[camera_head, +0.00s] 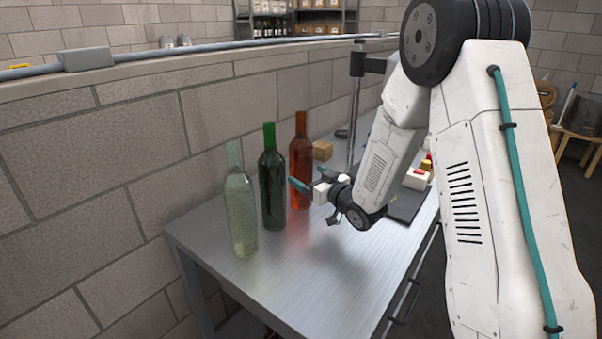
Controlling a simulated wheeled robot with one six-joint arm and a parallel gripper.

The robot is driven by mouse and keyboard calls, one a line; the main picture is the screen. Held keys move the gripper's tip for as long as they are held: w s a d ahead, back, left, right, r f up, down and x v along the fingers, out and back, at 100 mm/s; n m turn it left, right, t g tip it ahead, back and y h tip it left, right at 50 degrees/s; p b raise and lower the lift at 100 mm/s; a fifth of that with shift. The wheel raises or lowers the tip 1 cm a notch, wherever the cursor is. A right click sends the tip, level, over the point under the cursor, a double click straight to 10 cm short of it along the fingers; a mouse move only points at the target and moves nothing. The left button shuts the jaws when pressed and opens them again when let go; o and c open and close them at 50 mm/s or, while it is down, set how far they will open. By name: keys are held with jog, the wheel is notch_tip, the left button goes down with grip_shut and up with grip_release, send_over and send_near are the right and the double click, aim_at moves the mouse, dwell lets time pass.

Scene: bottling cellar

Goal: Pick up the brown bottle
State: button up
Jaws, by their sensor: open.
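The brown bottle (300,158), a reddish amber glass one, stands upright on the metal table (300,290), at the right end of a row of three. A dark green bottle (271,180) stands in the middle and a pale clear bottle (240,212) at the left. My gripper (305,175) is open with teal fingertips, pointing left at the lower part of the brown bottle. One fingertip overlaps the bottle's lower body in the picture. I cannot tell whether it touches. Nothing shows between the fingers.
A brown block (322,150) lies behind the brown bottle. A metal post (355,110) rises behind my gripper. Red, yellow and white items (418,176) lie at the right. A block wall (130,150) borders the table at the left. The table's front is clear.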

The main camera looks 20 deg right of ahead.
aim_at(301, 171)
jog(key=x, duration=0.4)
jog(key=shift+w+a+f, duration=0.1)
jog(key=shift+f, duration=0.05)
jog(key=c, duration=1.7)
grip_shut()
